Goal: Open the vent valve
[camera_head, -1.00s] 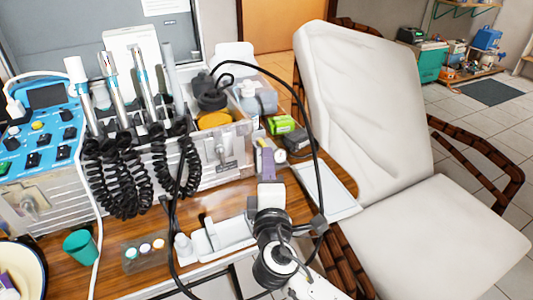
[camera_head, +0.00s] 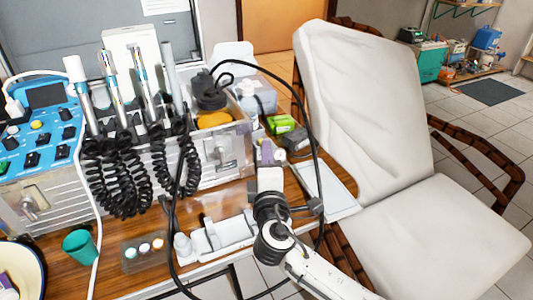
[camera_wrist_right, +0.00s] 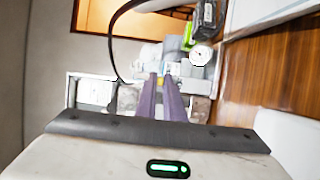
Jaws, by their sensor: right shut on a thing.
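My right gripper (camera_head: 266,152) is in the head view, at the right end of the metal dental unit (camera_head: 235,172), with its purple fingers pointing away from me. In the right wrist view the fingers (camera_wrist_right: 161,82) are close together, shut on a small part at their tips. I take this part to be the vent valve, but the fingers mostly hide it and its turn cannot be read. A round white gauge (camera_wrist_right: 201,55) is beside the fingertips. A silver fitting (camera_head: 218,152) is on the unit's front panel. My left gripper is not in view.
Coiled black hoses (camera_head: 120,180) and handpieces hang at the unit's front. A black cable (camera_head: 313,130) arches around my right arm. A white tray (camera_head: 325,190) and a green box (camera_head: 281,124) are close by. The white chair (camera_head: 365,110) stands to the right.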

